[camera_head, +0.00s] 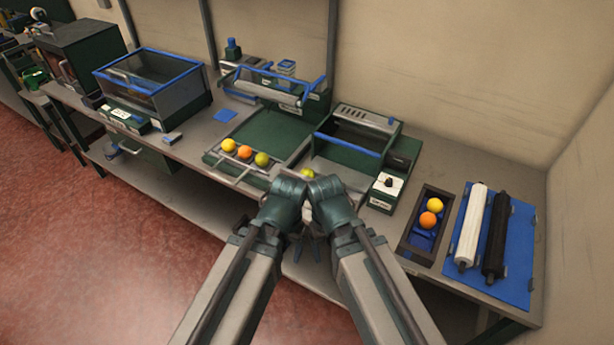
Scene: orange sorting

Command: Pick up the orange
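On the tray (225,164) in the middle of the bench, a yellow-orange fruit (228,145), an orange (244,152) and a yellow-green fruit (262,159) sit in a row. Another green fruit (307,173) shows just beyond my wrists, partly hidden. A dark box (412,242) at the right holds a yellow fruit (435,205) and an orange fruit (427,219). My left gripper (298,242) and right gripper (316,246) are close together in front of the bench's edge. My wrists mostly hide them, and their opening cannot be told. No fruit shows in either.
A green machine with blue bars (275,85) stands behind the tray. A green open-topped unit (350,150) stands right of it. A clear-walled blue-edged box (150,80) is at left. White and black rollers (470,225) lie on a blue mat (517,255) at right.

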